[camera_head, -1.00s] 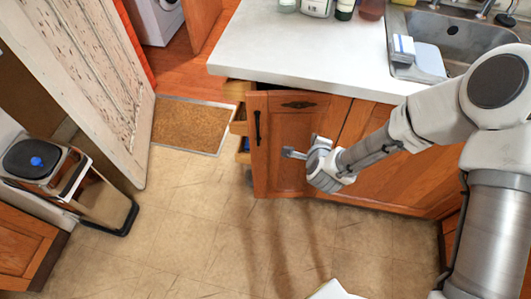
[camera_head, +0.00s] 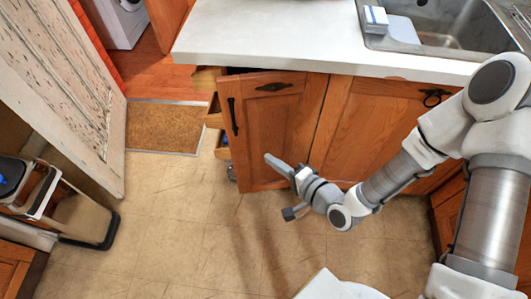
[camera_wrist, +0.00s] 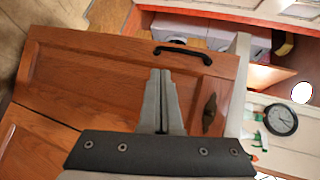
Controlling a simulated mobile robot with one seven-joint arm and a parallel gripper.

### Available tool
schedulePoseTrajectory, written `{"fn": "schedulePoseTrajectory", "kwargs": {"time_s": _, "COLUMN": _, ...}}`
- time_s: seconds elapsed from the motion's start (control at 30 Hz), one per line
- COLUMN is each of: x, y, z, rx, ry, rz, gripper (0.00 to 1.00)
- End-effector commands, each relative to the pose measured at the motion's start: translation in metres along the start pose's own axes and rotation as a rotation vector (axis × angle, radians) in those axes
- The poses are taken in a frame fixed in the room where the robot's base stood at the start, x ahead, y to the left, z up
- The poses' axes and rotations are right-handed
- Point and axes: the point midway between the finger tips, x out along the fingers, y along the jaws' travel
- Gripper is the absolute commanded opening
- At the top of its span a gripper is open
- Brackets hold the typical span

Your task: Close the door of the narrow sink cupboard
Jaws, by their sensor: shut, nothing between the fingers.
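The narrow sink cupboard door (camera_head: 268,135) is an orange-brown wood panel with a black bar handle near its left edge and a dark ornament at its top. It stands ajar, its left edge out from the cabinet, with a dark gap under the worktop. In the wrist view the door (camera_wrist: 95,85) fills the left and middle, with the handle (camera_wrist: 182,51) beyond the fingertips. My gripper (camera_head: 270,159) is in front of the door's lower part, fingers shut and empty, pointing left. Its closed fingers (camera_wrist: 160,73) overlap the door in the wrist view; contact cannot be told.
Wooden drawers (camera_head: 214,110) show past the door's left edge. The white worktop (camera_head: 270,35) and sink (camera_head: 450,25) are above. A wider cupboard door (camera_head: 375,125) is to the right. A step stool (camera_head: 85,215) stands left. The tiled floor (camera_head: 180,235) in front is clear.

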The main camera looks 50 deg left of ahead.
Motion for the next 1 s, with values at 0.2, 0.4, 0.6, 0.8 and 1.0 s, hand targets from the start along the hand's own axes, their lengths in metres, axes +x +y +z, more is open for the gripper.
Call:
{"fn": "schedulePoseTrajectory", "kwargs": {"time_s": 0.2, "x": 0.045, "y": 0.001, "z": 0.001, "rx": -0.004, "ry": -0.003, "rz": -0.002, "gripper": 0.0}}
{"fn": "schedulePoseTrajectory", "kwargs": {"time_s": 0.4, "x": 0.086, "y": 0.001, "z": 0.002, "rx": -0.004, "ry": -0.003, "rz": -0.003, "gripper": 0.0}}
{"fn": "schedulePoseTrajectory", "kwargs": {"time_s": 0.6, "x": 0.112, "y": -0.008, "z": 0.0, "rx": -0.003, "ry": -0.001, "rz": -0.001, "gripper": 0.0}}
{"fn": "schedulePoseTrajectory", "kwargs": {"time_s": 0.8, "x": 0.122, "y": -0.012, "z": 0.0, "rx": 0.0, "ry": 0.001, "rz": 0.0, "gripper": 0.0}}
{"fn": "schedulePoseTrajectory", "kwargs": {"time_s": 1.0, "x": 0.122, "y": -0.012, "z": 0.0, "rx": 0.001, "ry": 0.001, "rz": 0.0, "gripper": 0.0}}
